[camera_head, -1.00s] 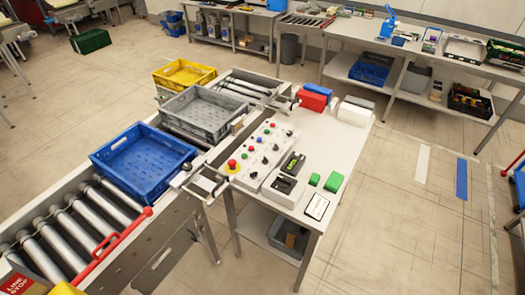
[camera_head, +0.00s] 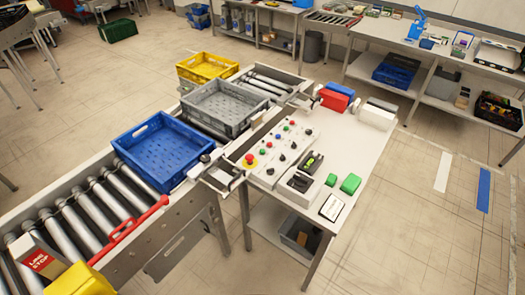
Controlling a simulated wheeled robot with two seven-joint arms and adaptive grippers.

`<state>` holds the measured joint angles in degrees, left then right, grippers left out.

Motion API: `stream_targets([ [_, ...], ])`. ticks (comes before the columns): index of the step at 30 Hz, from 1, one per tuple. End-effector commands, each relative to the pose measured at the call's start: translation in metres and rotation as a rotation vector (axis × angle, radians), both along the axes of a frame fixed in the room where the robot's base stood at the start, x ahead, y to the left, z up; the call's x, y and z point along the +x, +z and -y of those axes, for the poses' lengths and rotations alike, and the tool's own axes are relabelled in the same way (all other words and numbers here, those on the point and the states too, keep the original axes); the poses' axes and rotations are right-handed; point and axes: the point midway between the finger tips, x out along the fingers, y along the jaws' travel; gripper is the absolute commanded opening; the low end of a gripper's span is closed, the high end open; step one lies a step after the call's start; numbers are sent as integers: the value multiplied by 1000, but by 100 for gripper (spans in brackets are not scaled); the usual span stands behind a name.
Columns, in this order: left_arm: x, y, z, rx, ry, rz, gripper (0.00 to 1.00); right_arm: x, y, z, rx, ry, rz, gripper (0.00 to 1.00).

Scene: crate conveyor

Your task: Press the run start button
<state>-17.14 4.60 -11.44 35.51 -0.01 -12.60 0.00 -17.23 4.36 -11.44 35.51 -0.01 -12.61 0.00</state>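A light grey control panel (camera_head: 277,153) lies on the near left part of the white table. It carries several small round buttons and knobs in red, green, blue and black. A green button (camera_head: 276,152) sits among them, and a red mushroom button on a yellow base (camera_head: 249,160) is at its near left corner. The labels are too small to read, so I cannot tell which button is run start. Neither of my grippers shows in the head view.
A roller conveyor (camera_head: 88,213) bears a blue crate (camera_head: 163,182), a grey crate (camera_head: 220,133) and a yellow crate (camera_head: 207,84) left of the table. A red lever (camera_head: 130,222) and a "LINE STOP" sign (camera_head: 38,259) stand near the front. Open floor lies right of the table.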

Motion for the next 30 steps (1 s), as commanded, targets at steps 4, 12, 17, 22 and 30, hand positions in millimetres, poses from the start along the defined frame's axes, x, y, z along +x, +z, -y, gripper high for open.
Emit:
stream_targets([
  [4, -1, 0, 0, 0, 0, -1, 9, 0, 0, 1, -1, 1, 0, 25],
  [12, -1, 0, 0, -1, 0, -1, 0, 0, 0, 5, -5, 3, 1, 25],
  [17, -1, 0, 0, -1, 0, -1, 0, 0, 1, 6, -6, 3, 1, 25],
  [22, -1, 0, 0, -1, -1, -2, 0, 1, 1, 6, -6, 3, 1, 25],
  [30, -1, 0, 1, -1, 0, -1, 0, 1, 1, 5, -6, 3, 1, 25],
])
